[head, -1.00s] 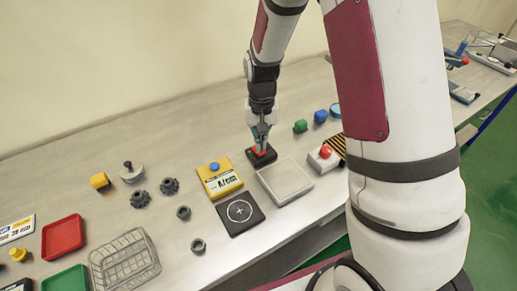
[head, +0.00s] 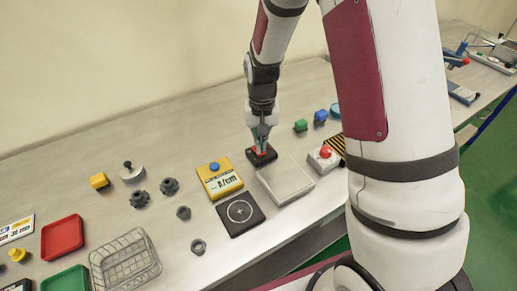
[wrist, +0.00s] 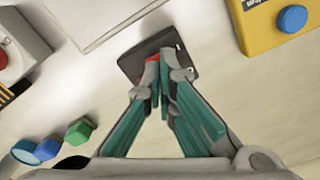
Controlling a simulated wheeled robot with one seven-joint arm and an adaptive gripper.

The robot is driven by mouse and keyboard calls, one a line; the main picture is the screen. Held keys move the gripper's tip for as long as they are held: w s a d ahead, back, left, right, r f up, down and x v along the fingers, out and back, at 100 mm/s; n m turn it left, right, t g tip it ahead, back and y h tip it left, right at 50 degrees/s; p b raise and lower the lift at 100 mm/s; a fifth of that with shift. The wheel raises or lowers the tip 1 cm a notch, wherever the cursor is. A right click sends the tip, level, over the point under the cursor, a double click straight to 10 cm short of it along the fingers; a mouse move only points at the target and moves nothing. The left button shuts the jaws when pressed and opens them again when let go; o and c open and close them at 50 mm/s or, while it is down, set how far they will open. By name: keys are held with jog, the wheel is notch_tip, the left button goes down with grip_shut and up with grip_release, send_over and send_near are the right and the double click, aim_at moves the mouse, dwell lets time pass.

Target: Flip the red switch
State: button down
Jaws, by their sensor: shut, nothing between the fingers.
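The red switch (wrist: 151,67) sits on a black base (head: 267,158) on the table, between the yellow box and the green cube. It is partly hidden by my fingers in both views. My gripper (head: 261,150) points down over the switch, its fingers shut with nothing between them. In the wrist view the fingertips (wrist: 163,72) overlap the red rocker and the black base (wrist: 182,69). I cannot tell whether they touch it.
A yellow box with a blue button (head: 215,166) is left of the switch, and a pale flat plate (head: 285,181) is in front. A red-button box (head: 325,158) and small green (head: 301,125) and blue (head: 321,115) blocks are to the right. Behind the switch the table is clear.

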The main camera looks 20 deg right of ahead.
jog(key=shift+f+b, duration=0.3)
jog(key=shift+f, duration=0.6)
dwell(0.4)
jog(key=shift+r+p, duration=1.4)
jog(key=shift+r, duration=2.1)
jog(key=s+r+n+t, duration=0.1)
jog(key=s+r, duration=0.3)
jog(key=r, duration=0.5)
jog(key=s+r+n+t, duration=0.1)
jog(key=s+r+t, duration=0.1)
jog(key=s+r, duration=0.45)
jog(key=s+r+n+t, duration=0.1)
jog(key=s+r+t, duration=0.1)
jog(key=s+r, duration=0.7)
jog(key=s, duration=0.5)
jog(key=shift+n+t, duration=0.3)
jog(key=shift+n, duration=0.1)
